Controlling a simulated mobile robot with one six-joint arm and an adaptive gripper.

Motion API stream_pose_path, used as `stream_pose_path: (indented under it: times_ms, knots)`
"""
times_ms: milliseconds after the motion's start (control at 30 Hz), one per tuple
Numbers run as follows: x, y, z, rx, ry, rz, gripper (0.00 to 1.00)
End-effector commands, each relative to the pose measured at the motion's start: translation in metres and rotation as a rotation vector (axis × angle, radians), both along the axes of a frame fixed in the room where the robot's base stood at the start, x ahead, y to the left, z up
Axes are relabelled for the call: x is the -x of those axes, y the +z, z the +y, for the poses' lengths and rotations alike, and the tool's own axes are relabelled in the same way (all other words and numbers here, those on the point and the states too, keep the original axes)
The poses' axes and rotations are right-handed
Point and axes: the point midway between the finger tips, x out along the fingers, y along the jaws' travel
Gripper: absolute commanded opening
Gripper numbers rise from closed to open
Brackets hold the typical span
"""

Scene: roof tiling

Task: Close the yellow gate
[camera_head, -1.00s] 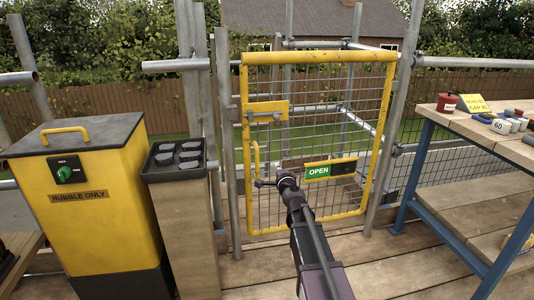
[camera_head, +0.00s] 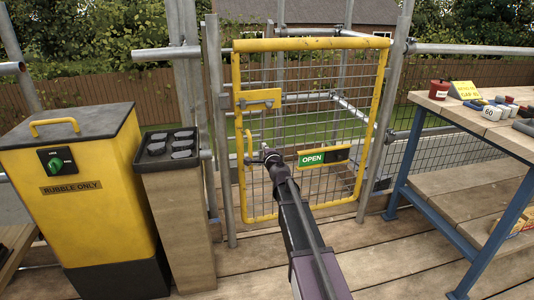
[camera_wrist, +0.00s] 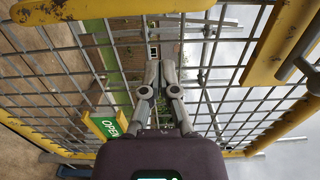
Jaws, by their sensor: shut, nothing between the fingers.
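The yellow gate (camera_head: 235,120) has a yellow tube frame with wire mesh and stands between scaffold posts. Its sign (camera_head: 312,158) reads OPEN. A yellow latch plate (camera_head: 258,97) is at its upper left, with a yellow pull handle (camera_head: 248,150) below. My gripper (camera_head: 266,157) is in front of the gate, just right of the handle and left of the sign. In the wrist view, my gripper (camera_wrist: 156,78) is shut and empty, pointing at the mesh. The sign is there at lower left (camera_wrist: 108,124). Whether the fingertips touch the mesh, I cannot tell.
A yellow rubble bin (camera_head: 95,205) and a wooden pedestal with a black tray (camera_head: 168,150) stand at left. A blue-legged workbench (camera_head: 420,150) with small items stands at right. Scaffold rails flank the gate. The plank floor (camera_head: 250,265) before the gate is clear.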

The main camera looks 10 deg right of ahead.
Motion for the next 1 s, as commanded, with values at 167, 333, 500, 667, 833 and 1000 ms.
stream_pose_path:
  times_ms: [167, 333, 500, 667, 833, 1000]
  knots:
    - [-0.032, 0.0, 0.001, 0.0, 0.0, 0.0, 0.0]
    - [-0.054, 0.0, 0.002, 0.0, -0.001, 0.0, 0.0]
    - [-0.068, 0.0, 0.002, 0.0, -0.002, 0.0, 0.0]
    - [-0.072, 0.0, 0.003, 0.0, -0.003, 0.0, 0.0]
    - [-0.072, 0.0, 0.003, 0.0, -0.003, 0.0, 0.0]
    - [-0.072, 0.0, 0.002, 0.0, -0.003, 0.0, 0.0]
